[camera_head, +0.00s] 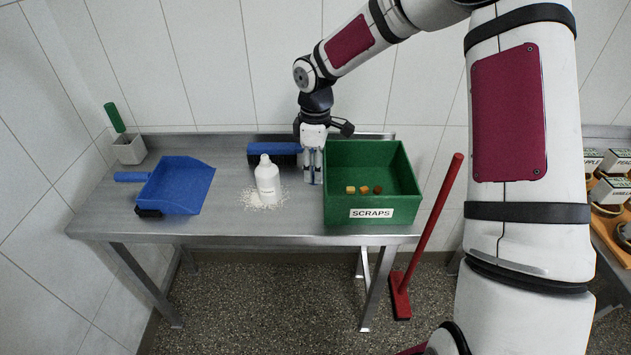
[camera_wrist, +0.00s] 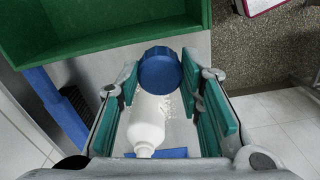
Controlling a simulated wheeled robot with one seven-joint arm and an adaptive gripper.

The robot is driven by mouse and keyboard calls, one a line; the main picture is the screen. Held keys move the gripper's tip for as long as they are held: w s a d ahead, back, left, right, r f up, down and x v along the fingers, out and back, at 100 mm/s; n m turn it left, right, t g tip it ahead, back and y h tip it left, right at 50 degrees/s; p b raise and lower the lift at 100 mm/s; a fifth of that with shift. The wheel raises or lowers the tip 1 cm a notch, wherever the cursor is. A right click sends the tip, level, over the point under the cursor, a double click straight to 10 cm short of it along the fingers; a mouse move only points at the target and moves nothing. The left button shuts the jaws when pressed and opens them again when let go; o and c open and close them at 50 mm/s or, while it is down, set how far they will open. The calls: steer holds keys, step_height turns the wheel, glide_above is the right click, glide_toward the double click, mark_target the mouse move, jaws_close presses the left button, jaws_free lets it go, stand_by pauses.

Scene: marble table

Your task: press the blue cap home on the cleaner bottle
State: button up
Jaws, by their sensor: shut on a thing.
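The white cleaner bottle (camera_head: 267,182) stands upright on the steel table, its narrow white neck bare. My gripper (camera_head: 313,180) is to the right of the bottle, beside the green bin's left wall. In the wrist view my gripper (camera_wrist: 162,80) is shut on the round blue cap (camera_wrist: 160,70), held between the teal finger pads. The bottle (camera_wrist: 147,120) also shows there, apart from the cap and partly behind it. The cap cannot be made out in the head view.
The green SCRAPS bin (camera_head: 372,202) holds several small cubes. White granules (camera_head: 254,203) lie around the bottle. A blue brush (camera_head: 262,149) lies behind it. A blue dustpan (camera_head: 182,185) and a pot (camera_head: 129,149) are left. A red broom (camera_head: 430,230) leans at the table's right.

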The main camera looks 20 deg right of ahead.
steer(key=w+a+b, duration=0.2)
steer(key=w+a, duration=0.1)
steer(key=a, duration=0.6)
steer(key=w+a+b, duration=0.2)
steer(key=w+a, duration=0.1)
steer(key=a, duration=0.6)
steer(key=shift+a, duration=0.3)
steer(key=shift+r, duration=0.1)
